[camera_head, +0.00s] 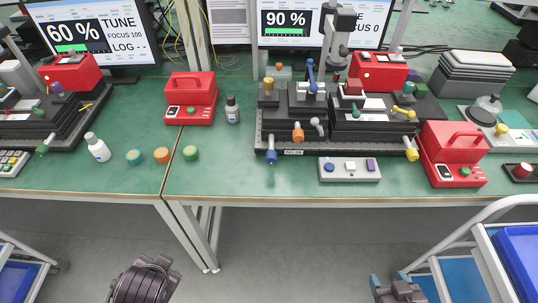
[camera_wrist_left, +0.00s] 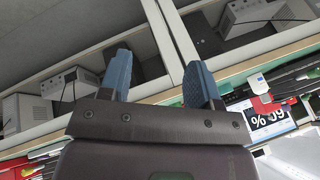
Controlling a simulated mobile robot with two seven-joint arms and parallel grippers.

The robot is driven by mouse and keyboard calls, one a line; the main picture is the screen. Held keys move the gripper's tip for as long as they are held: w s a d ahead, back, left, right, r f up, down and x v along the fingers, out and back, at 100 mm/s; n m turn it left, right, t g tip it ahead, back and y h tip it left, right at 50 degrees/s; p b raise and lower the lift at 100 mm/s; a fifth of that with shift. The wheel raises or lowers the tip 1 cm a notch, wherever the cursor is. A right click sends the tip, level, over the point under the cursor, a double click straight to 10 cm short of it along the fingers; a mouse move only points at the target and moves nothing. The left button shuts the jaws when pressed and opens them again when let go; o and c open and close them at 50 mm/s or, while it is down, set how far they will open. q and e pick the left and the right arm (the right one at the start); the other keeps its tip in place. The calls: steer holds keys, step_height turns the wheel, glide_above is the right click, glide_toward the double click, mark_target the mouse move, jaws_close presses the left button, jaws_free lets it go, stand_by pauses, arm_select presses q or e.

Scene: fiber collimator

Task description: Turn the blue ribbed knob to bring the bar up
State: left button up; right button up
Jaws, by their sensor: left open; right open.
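A blue ribbed knob (camera_head: 271,157) sticks out of the front left of a black stage assembly (camera_head: 340,145) on the green bench. The monitor (camera_head: 308,24) behind it reads 90 % above a green bar (camera_head: 284,32). My right gripper (camera_head: 396,290) is low at the bottom edge, well in front of the bench and away from the knob. It is open, with its fingers only partly in view. My left gripper (camera_wrist_left: 160,65) is open in the left wrist view, with nothing between its two blue fingers. The knob cannot be made out there.
An orange knob (camera_head: 298,132) and a yellow knob (camera_head: 411,154) sit on the same assembly. A grey button box (camera_head: 349,169) lies in front. Red cases (camera_head: 190,99) (camera_head: 455,153) stand on both sides. A blue-topped cart (camera_head: 480,262) is at lower right.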

arm_select(q)
steer(key=w+d+m+t+y, duration=0.25)
steer(key=w+d+m, duration=0.25)
steer(key=w, duration=0.3)
steer(key=m+t+h, duration=0.5)
steer(key=m+t, duration=0.5)
steer(key=m, duration=0.8)
glide_toward(271, 161)
steer(key=w, duration=0.1)
steer(key=w+b, duration=0.1)
steer(key=w, duration=0.9)
steer(key=shift+w+a+f, duration=0.1)
steer(key=shift+w, duration=0.3)
steer(key=c, duration=0.9)
